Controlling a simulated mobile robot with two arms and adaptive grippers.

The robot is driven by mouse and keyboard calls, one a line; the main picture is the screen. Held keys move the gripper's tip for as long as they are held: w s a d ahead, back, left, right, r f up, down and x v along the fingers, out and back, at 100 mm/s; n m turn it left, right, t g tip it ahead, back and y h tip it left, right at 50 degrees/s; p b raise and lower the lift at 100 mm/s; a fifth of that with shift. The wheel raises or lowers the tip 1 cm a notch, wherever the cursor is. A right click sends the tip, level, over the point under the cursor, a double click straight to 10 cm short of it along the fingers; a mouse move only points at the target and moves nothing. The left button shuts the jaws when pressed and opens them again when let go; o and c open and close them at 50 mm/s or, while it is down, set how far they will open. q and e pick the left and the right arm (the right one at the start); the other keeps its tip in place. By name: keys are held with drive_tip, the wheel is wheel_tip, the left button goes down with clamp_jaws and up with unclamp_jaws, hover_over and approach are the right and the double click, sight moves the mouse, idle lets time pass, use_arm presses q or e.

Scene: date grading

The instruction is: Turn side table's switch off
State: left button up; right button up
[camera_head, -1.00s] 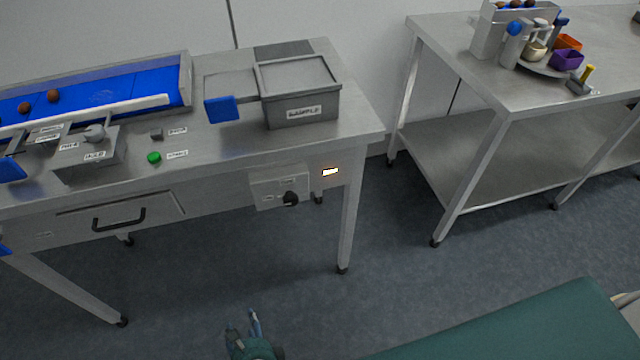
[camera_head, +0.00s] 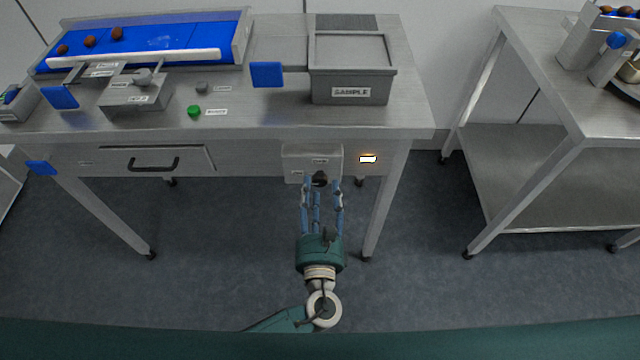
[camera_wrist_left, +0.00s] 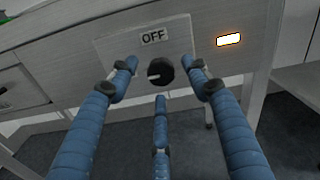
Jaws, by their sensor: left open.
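The switch is a black rotary knob (camera_head: 320,179) on a grey switch box (camera_head: 298,163) under the side table's (camera_head: 270,125) front edge. In the left wrist view the knob (camera_wrist_left: 160,71) sits below an "OFF" label (camera_wrist_left: 154,37), its pale mark pointing left. A lit indicator (camera_head: 368,159) glows white-orange to the right of the box; it also shows in the left wrist view (camera_wrist_left: 229,40). My left gripper (camera_head: 321,186) is open, its blue fingers spread around the front of the knob. I cannot tell whether they touch it. My right gripper is not in view.
A drawer with a black handle (camera_head: 153,165) is left of the box. On the tabletop are a SAMPLE bin (camera_head: 351,88), a blue conveyor (camera_head: 150,38) and a green button (camera_head: 194,111). A second steel table (camera_head: 590,125) stands at right.

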sight(320, 178)
use_arm(q)
drive_tip(key=shift+w, duration=1.35)
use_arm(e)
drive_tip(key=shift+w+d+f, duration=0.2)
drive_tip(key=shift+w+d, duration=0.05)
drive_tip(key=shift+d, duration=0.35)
